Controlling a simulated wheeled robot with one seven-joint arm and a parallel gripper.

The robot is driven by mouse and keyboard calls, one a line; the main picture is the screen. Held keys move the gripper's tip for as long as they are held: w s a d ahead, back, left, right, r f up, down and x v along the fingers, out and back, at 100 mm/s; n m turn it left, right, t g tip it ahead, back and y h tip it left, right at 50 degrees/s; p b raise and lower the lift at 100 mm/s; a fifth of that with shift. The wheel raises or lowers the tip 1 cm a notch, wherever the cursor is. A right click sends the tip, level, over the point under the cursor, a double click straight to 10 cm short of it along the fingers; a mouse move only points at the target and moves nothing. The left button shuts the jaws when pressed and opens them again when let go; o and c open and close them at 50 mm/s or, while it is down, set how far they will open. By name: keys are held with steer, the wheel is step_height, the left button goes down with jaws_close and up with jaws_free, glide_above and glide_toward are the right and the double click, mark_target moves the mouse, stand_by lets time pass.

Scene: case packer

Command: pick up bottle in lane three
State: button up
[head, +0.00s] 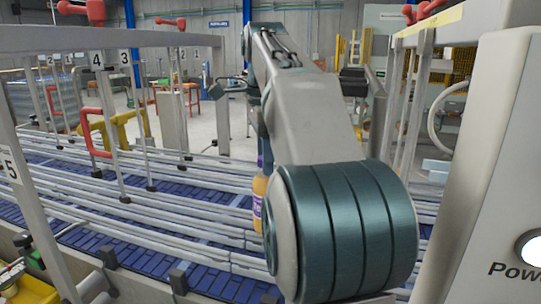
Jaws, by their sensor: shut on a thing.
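An orange bottle (259,187) with a purple label stands upright over the conveyor lanes, near the middle of the head view. Its right and lower parts are hidden behind my big arm joint. My gripper (263,143) points down at the bottle's top and is shut on it. The fingers are mostly hidden behind my arm. I cannot tell whether the bottle's base touches the belt. The number 3 sign (125,57) hangs on the frame at the back left, next to the 4 sign (97,59).
Blue conveyor belts (150,252) run between pale guide rails (150,208). Posts with red handles (92,135) rise at left, and a post with a 5 sign (9,167) stands nearer. A grey machine panel (485,170) closes the right side. The visible belts at left look empty.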

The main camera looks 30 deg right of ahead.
steer(key=s+a+b, duration=0.1)
steer(key=s+a, duration=0.7)
steer(key=a, duration=0.2)
steer(key=s+a+r+b, duration=0.1)
steer(key=s+a, duration=0.6)
steer(key=a, duration=0.3)
steer(key=shift+s+b, duration=0.3)
steer(key=shift+s, duration=0.1)
stand_by(0.4)
steer(key=shift+a, duration=0.1)
steer(key=shift+r, duration=0.1)
